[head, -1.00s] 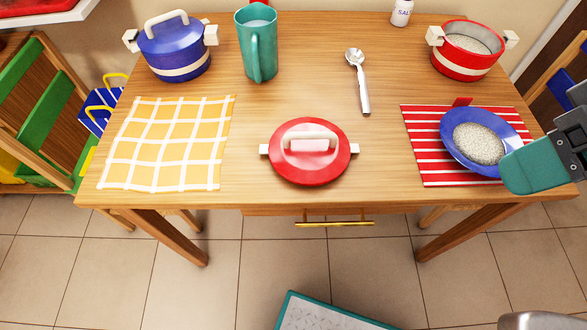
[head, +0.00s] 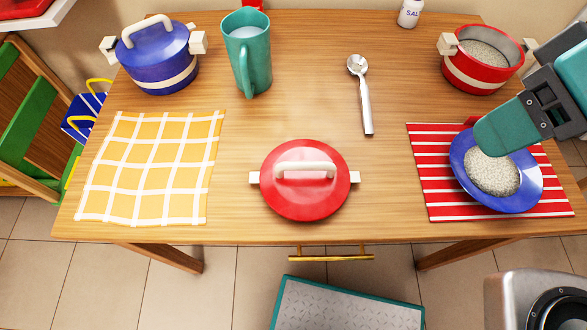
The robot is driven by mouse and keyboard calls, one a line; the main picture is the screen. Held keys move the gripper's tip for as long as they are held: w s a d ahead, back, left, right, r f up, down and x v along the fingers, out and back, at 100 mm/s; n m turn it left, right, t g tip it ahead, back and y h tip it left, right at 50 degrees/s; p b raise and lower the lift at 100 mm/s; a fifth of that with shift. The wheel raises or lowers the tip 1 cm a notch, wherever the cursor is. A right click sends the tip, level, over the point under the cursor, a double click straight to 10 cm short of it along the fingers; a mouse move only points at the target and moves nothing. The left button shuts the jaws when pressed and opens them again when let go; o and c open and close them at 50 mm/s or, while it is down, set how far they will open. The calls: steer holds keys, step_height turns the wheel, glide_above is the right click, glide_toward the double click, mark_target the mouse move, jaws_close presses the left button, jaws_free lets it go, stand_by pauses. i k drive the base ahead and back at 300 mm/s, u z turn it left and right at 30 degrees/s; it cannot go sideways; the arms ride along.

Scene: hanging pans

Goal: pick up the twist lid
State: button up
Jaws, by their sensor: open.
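The red lid (head: 305,192) with a white bar handle on top sits at the table's front middle, with white tabs at its left and right sides. It looks like the twist lid; I cannot tell whether anything is under it. My gripper (head: 492,134) comes in from the right edge, above the blue bowl, well to the right of the lid. One teal finger shows clearly; the other is hard to make out. The gripper is open, and nothing shows in it.
A blue bowl (head: 466,189) of grains rests on a red striped mat (head: 430,172). A red pot (head: 462,76), spoon (head: 366,105), teal pitcher (head: 257,68) and lidded blue pot (head: 165,75) stand behind. A yellow checked cloth (head: 160,165) lies left. Wood around the lid is clear.

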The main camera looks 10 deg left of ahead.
mark_target(306, 181)
steer(key=z, duration=0.1)
steer(key=k, duration=1.05)
steer(key=u, duration=1.05)
steer(key=i, duration=0.5)
steer(key=u, duration=0.05)
